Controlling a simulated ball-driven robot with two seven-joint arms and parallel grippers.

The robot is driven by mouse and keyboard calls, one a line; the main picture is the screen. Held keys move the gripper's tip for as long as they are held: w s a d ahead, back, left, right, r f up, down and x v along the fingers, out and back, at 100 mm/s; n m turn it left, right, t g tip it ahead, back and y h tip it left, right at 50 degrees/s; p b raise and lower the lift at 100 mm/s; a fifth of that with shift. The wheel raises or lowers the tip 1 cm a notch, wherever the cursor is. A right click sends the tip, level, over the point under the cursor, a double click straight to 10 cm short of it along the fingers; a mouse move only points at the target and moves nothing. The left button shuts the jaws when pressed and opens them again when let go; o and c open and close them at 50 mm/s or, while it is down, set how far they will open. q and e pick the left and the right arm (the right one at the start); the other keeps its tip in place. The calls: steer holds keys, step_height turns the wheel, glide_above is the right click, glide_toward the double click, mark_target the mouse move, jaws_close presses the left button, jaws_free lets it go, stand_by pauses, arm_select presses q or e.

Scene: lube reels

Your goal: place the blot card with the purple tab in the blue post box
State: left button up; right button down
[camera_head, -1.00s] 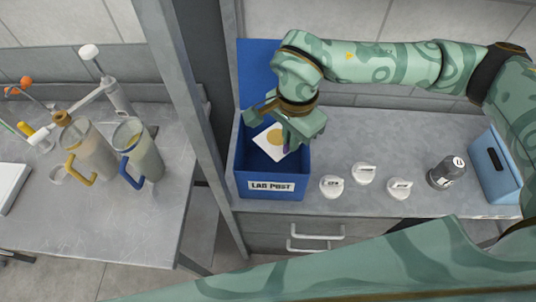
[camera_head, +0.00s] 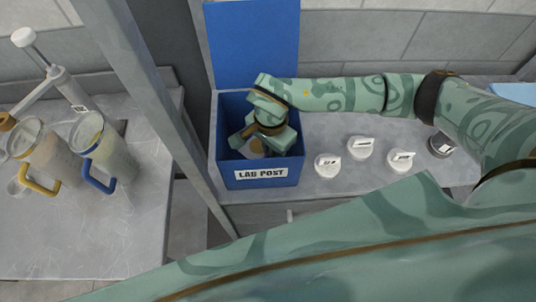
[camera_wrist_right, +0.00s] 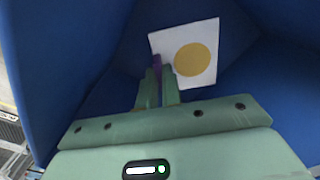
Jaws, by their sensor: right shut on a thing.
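The blue post box (camera_head: 262,180) is labelled "LAB POST" and stands with its lid raised at the back. My right gripper (camera_wrist_right: 161,84) is down inside the box, shut on the purple tab (camera_wrist_right: 157,64) of the blot card (camera_wrist_right: 210,38). The card is white with a round yellow-brown blot and shows against the blue inside of the box. In the head view my gripper hides most of the card; a small part (camera_head: 256,147) shows. I cannot tell whether the card touches the box floor. My left gripper is not in view.
Several white labelled caps (camera_head: 327,165) stand right of the box, with a dark bottle (camera_head: 441,145) beyond. A grey frame post (camera_head: 150,105) rises left of the box. Jugs with a yellow handle and a blue handle (camera_head: 98,178) stand on the left bench.

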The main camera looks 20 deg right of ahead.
steer(key=shift+f, duration=2.2)
steer(key=shift+f+b, duration=0.15)
steer(key=shift+b, duration=0.15)
steer(key=c, duration=1.6)
jaws_free()
steer(key=shift+o, duration=0.2)
step_height(320, 180, up, 12)
steer(key=shift+r+p, duration=0.15)
steer(key=shift+p, duration=0.3)
